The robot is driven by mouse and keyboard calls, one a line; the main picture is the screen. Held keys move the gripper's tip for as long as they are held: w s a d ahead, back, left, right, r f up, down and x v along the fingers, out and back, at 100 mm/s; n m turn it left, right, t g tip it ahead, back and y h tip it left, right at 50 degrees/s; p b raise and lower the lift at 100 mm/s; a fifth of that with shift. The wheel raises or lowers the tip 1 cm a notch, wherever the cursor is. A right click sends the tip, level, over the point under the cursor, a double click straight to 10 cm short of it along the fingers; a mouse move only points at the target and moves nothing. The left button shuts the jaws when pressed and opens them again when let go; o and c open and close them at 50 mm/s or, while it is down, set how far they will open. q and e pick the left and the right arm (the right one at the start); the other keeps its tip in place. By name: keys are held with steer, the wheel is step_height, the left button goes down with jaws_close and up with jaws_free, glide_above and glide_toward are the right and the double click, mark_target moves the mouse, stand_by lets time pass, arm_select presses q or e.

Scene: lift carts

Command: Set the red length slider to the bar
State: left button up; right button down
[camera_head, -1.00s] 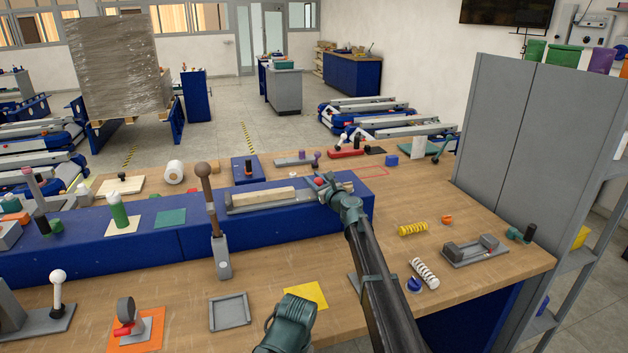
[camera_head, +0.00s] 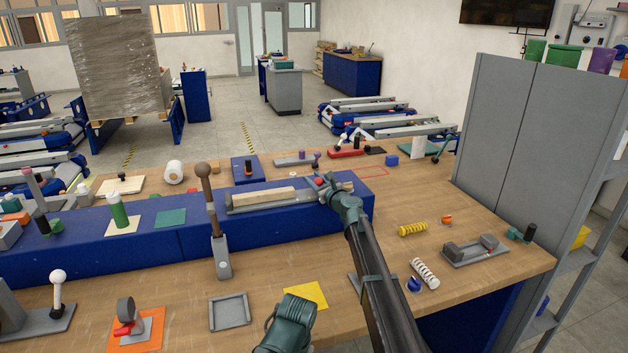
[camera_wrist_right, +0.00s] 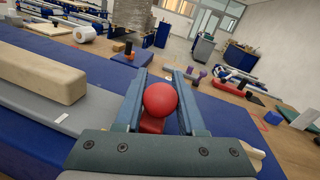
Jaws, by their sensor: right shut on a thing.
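The red length slider has a round red knob (camera_wrist_right: 161,99) on a red base; it also shows small in the head view (camera_head: 319,182). My right gripper (camera_wrist_right: 160,88) has its two fingers on either side of the knob and is shut on it. The pale wooden bar (camera_wrist_right: 38,72) lies on a grey rail (camera_wrist_right: 30,103), to the left of the knob with a gap between them. In the head view the bar (camera_head: 264,196) lies along the rail on the blue raised block (camera_head: 150,241). My left gripper is not clearly in view.
A brown-knobbed lever (camera_head: 205,180) stands upright left of the rail. A yellow spring (camera_head: 413,229), a white spring (camera_head: 425,272) and a grey fixture (camera_head: 470,250) are on the wooden bench to the right. A tall grey cabinet (camera_head: 510,140) bounds the right side.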

mark_target(304, 190)
steer(key=shift+s+a, duration=0.3)
steer(key=shift+a, duration=0.6)
steer(key=shift+s+a, duration=0.3)
steer(key=shift+a, duration=0.6)
steer(key=c, duration=0.5)
jaws_free()
steer(key=shift+s+d, duration=0.1)
steer(key=shift+d, duration=0.05)
steer(key=v, duration=1.3)
steer(key=shift+s+d, duration=0.15)
steer(key=shift+s, duration=0.05)
